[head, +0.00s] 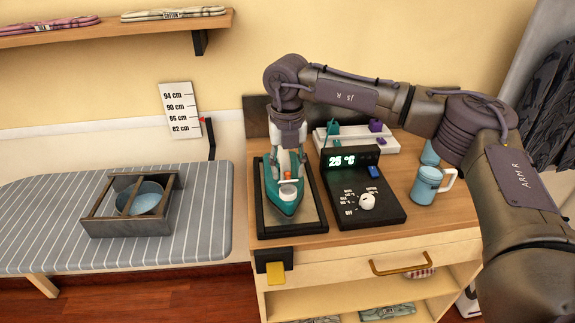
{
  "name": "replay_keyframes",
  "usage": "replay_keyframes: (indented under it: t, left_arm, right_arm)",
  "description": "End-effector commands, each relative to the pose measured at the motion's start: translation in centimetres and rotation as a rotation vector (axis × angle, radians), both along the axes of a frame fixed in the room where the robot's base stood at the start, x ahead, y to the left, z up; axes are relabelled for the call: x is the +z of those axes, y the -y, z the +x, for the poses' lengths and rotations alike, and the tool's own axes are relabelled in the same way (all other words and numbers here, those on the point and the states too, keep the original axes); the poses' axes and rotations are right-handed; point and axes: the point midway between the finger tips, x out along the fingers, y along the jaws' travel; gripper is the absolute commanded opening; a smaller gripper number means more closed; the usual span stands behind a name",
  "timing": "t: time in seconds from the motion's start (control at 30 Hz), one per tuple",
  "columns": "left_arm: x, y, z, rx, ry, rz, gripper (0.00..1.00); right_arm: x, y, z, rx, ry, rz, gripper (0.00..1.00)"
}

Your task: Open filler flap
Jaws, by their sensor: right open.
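A teal iron (284,207) sits in a dark-framed rest tray (311,222) on the wooden cabinet top. Near the middle of the iron is a small pale round part (287,191), probably the filler flap, with an orange bit (288,177) just behind it. Whether the flap is open or shut is too small to tell. My right gripper (289,170) points down over the back of the iron, open, its fingers close to the orange bit. Contact cannot be made out, and the gripper hides part of the iron's rear. My left gripper is out of view.
A black control box (340,216) showing 25 °C stands right of the tray. A white rack (357,141) with teal and purple pieces is behind. Left is a striped ironing board (206,215) with a wooden crate (105,226) holding a bowl (147,197).

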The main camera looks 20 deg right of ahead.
Motion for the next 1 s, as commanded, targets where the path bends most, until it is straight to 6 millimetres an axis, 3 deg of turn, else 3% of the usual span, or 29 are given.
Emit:
replay_keyframes:
  t: [0.17,0.43,1.0]
  left_arm:
    - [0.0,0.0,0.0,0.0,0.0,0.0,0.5]
    - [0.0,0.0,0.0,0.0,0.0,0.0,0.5]
    - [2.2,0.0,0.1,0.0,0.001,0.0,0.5]
  right_arm:
    - [0.0,0.0,0.0,0.0,0.0,0.0,0.42]
    - [0.0,0.0,0.0,0.0,0.0,0.0,0.01]
    - [0.2,0.2,0.7,-0.001,-0.12,0.033,0.0]
